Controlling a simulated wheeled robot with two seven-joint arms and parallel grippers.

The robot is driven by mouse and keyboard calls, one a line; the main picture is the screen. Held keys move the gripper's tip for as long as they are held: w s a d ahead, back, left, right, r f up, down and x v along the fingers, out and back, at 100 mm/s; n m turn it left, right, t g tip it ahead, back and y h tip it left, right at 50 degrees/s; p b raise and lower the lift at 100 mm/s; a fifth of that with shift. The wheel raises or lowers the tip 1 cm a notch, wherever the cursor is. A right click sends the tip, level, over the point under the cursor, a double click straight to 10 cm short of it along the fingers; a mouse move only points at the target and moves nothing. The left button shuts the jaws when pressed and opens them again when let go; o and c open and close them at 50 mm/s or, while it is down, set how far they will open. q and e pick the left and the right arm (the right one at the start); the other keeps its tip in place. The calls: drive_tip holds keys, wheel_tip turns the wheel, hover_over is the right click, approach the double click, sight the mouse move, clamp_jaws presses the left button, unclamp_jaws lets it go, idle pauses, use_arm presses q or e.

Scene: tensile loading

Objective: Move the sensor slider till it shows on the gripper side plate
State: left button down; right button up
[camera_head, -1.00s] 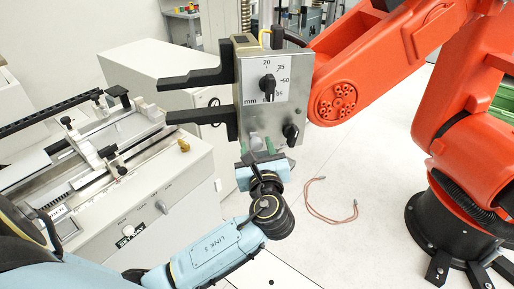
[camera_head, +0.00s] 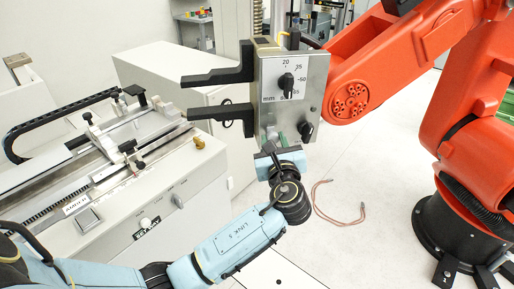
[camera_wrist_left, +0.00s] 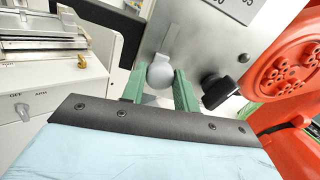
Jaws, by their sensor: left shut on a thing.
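The side plate (camera_head: 266,100) is a metal panel on the orange arm's tool, with a dial and two long black jaws pointing left. The sensor slider (camera_wrist_left: 160,72), a small rounded grey piece, lies at the plate's lower face in the left wrist view. My left gripper (camera_head: 281,140) reaches up to the plate's lower edge from below. Its green fingers (camera_wrist_left: 160,88) are shut on the slider, one on each side. The slider is too small to make out clearly in the head view. My right gripper is not in view.
A black knob (camera_head: 306,131) sits on the plate just right of my fingers. The orange robot arm (camera_head: 385,65) holds the tool from the right. A white bench machine (camera_head: 165,205) with rails stands at left. A reddish cable (camera_head: 338,217) lies on the floor.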

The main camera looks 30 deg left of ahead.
use_arm(q)
drive_tip(key=c, duration=1.1)
unclamp_jaws()
drive_tip(key=shift+o, duration=0.2)
drive_tip(key=b+v, duration=0.1)
drive_tip(key=v, duration=1.2)
drive_tip(key=shift+s+b, duration=0.2)
drive_tip(key=shift+b, duration=0.2)
drive_tip(key=shift+d, duration=0.15)
